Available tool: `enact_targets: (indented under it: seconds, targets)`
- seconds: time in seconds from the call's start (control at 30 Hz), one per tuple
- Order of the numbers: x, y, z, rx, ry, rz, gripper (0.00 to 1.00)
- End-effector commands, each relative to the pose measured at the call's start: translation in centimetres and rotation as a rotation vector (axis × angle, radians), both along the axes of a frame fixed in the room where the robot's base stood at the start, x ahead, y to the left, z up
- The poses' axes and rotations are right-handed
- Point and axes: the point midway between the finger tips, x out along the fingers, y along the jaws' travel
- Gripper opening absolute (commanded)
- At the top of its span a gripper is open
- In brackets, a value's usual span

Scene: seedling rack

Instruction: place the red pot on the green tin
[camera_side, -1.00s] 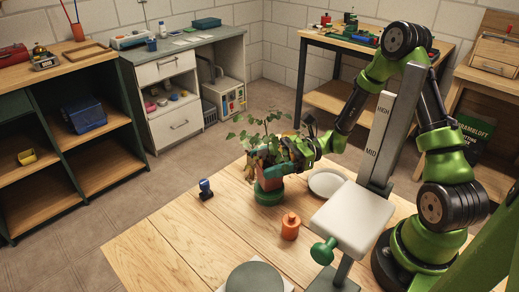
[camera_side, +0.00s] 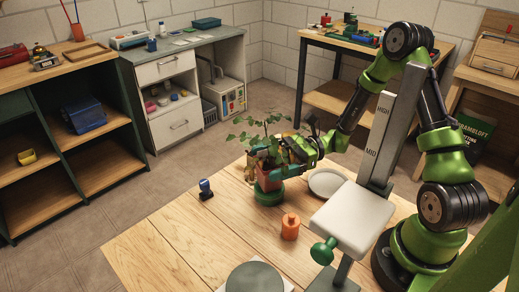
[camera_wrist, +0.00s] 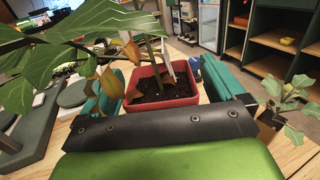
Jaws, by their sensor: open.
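The red pot (camera_side: 264,178), holding a leafy plant, stands on the green tin (camera_side: 268,196) in the side view and looks upright. In the wrist view the red pot (camera_wrist: 160,104) shows dark soil and a white tag. My gripper (camera_side: 280,164) is at the pot, coming from the right. In the wrist view my gripper (camera_wrist: 163,85) is open, with one teal finger on each side of the pot. Leaves cover part of the left finger. The tin is hidden in the wrist view.
A stand with a white platform (camera_side: 355,217) and an upright marked HIGH and MID is close on the right. An orange bottle-like piece (camera_side: 290,228), a white plate (camera_side: 326,182), a small blue item (camera_side: 206,189) and a grey disc (camera_side: 254,279) are nearby. The table's left front is clear.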

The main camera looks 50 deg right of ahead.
Motion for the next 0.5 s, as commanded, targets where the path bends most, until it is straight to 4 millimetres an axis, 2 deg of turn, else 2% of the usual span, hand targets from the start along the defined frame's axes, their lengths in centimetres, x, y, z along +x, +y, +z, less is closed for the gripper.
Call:
enact_targets:
  seconds: [0.3,0.5]
  targets:
    - [-2.5,-6.4,0.0,-0.002,-0.001,-0.007,0.96]
    - [-3.8,-9.3,0.0,-0.001,-0.001,-0.004,0.96]
